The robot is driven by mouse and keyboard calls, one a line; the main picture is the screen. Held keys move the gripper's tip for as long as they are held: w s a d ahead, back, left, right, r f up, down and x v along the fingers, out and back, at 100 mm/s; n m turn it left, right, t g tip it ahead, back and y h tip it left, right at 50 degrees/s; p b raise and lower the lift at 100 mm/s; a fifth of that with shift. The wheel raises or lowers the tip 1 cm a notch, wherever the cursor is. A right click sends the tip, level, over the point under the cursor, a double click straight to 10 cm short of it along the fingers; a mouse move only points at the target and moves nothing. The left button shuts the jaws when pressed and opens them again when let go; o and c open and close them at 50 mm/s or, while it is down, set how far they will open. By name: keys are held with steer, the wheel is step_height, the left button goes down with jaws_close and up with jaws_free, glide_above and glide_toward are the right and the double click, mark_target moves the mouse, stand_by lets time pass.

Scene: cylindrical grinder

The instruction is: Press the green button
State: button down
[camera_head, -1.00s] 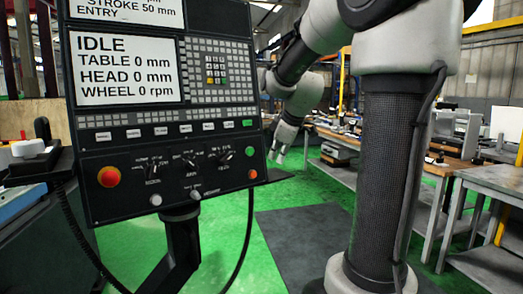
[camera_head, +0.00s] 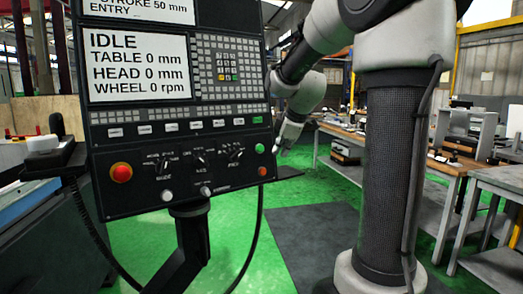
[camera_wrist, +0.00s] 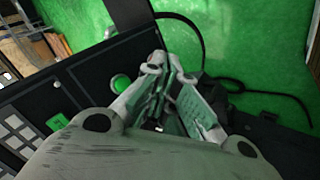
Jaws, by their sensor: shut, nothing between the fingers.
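The green button (camera_head: 260,148) is a small round button near the right edge of the black control panel (camera_head: 140,192), above a small orange-red button (camera_head: 262,171). In the wrist view the green button (camera_wrist: 121,83) shows bright green, just left of my fingers. My gripper (camera_wrist: 165,72) is shut and empty. In the head view my gripper (camera_head: 280,146) is at the panel's right edge, beside the green button. I cannot tell whether the fingers touch the panel.
A large red button (camera_head: 121,172) is at the panel's lower left. The screen (camera_head: 138,66) reads IDLE. A green key (camera_wrist: 57,122) is also in the wrist view. A cable (camera_head: 262,220) hangs below the panel. Workbenches (camera_head: 480,180) stand at right; green floor is open between.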

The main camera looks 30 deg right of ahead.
steer(key=shift+w+a+f, duration=0.1)
steer(key=shift+w+f, duration=0.1)
steer(key=shift+w, duration=0.7)
steer(key=shift+w+a+f, duration=0.15)
steer(key=shift+w, duration=0.8)
steer(key=shift+w+a+f, duration=0.1)
steer(key=shift+w+f, duration=0.1)
steer(key=shift+w, duration=0.7)
steer(key=shift+w, duration=0.4)
steer(key=shift+w+a+f, duration=0.1)
steer(key=shift+w, duration=0.3)
steer(key=shift+s, duration=0.85)
steer(key=s, duration=0.3)
steer(key=s+r, duration=0.1)
steer(key=s, duration=0.1)
steer(key=shift+d+r, duration=0.1)
steer(key=shift+d, duration=0.3)
